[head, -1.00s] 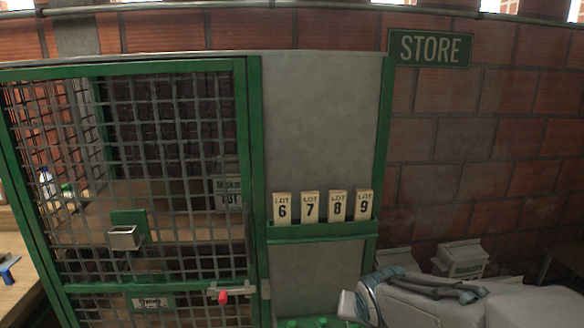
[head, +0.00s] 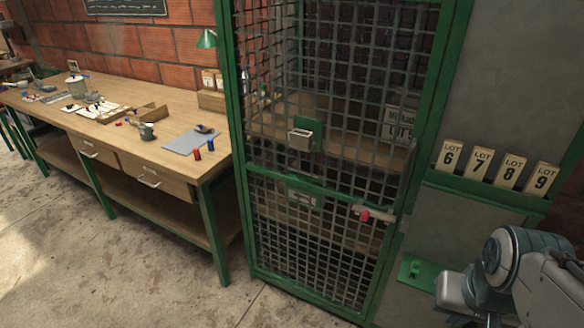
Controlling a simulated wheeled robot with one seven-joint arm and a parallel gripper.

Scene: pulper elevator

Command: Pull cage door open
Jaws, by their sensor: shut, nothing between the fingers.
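The cage door (head: 338,173) is a green-framed panel of grey wire mesh in the middle of the head view. It looks closed against its frame. A metal latch bar with a red knob (head: 365,215) sits at the door's right side, about mid-height. A small metal box on a green plate (head: 300,140) is fixed to the mesh. My arm shows at the lower right, to the right of the door and apart from it in the picture. My gripper is not visible. Shelves show behind the mesh.
A wooden workbench (head: 125,141) with tools and small parts stands left of the cage, its near end close to the door frame. Lot tags (head: 480,161) stand in a green rack on the grey panel at right. Concrete floor (head: 95,262) is open in front of the bench.

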